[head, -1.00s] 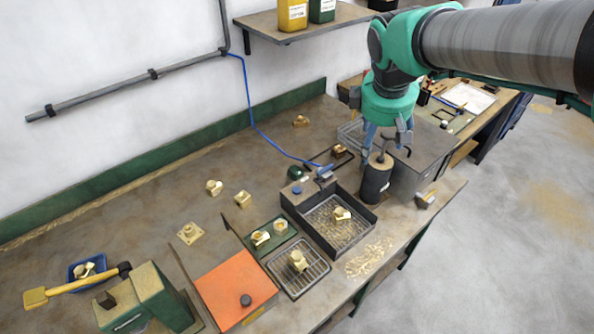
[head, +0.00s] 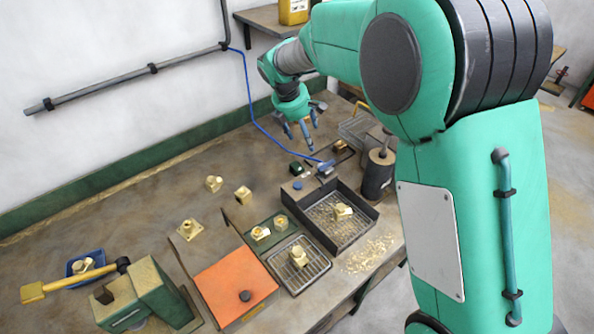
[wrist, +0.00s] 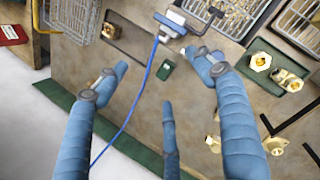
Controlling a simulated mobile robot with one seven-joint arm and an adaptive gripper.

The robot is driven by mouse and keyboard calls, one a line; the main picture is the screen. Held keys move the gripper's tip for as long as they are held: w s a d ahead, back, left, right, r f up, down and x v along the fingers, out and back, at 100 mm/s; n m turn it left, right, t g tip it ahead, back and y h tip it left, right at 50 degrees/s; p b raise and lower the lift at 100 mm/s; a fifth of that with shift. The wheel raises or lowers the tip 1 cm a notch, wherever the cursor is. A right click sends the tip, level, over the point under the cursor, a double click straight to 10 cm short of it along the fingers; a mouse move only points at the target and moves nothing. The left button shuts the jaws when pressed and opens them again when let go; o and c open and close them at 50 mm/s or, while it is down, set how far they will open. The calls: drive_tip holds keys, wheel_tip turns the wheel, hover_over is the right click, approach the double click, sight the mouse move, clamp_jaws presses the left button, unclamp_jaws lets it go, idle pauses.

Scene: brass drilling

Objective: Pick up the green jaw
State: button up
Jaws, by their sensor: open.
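The green jaw (head: 296,168), a small dark green block, lies on the bench just left of the blue-and-grey tool on the blue cable. In the wrist view the green jaw (wrist: 165,70) lies between my spread fingers, beyond their tips. My gripper (head: 300,133) has three blue fingers pointing down. It is open and empty, above the rear of the bench and above the jaw, not touching it. In the wrist view my gripper (wrist: 157,80) shows its fingers wide apart.
The blue-and-grey tool (head: 325,168) and its cable (wrist: 133,110) are close to the jaw. A chip tray (head: 362,228) with a brass part and a dark cylinder (head: 378,176) stand to the right. Several brass parts, an orange plate (head: 236,287) and a green vise (head: 160,290) are left and front.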

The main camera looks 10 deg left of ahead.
drive_tip(key=w+a+f+n, duration=0.3)
drive_tip(key=a+f+n, duration=0.1)
drive_tip(key=a+f, duration=0.3)
wheel_tip(320, 180, down, 2)
drive_tip(key=shift+w+a+f+h, duration=0.15)
drive_tip(key=shift+w+a+h, duration=0.15)
drive_tip(key=shift+h, duration=0.1)
drive_tip(key=b, duration=0.2)
hover_over(296, 166)
drive_tip(key=s+a, duration=0.2)
drive_tip(key=shift+d+f, duration=0.2)
drive_tip(key=shift+f, duration=3.8)
drive_tip(key=shift+b+x, duration=1)
drive_tip(key=shift+x, duration=1.6)
drive_tip(key=shift+w, duration=0.15)
drive_tip(key=shift+r, duration=0.1)
drive_tip(key=c, duration=1.6)
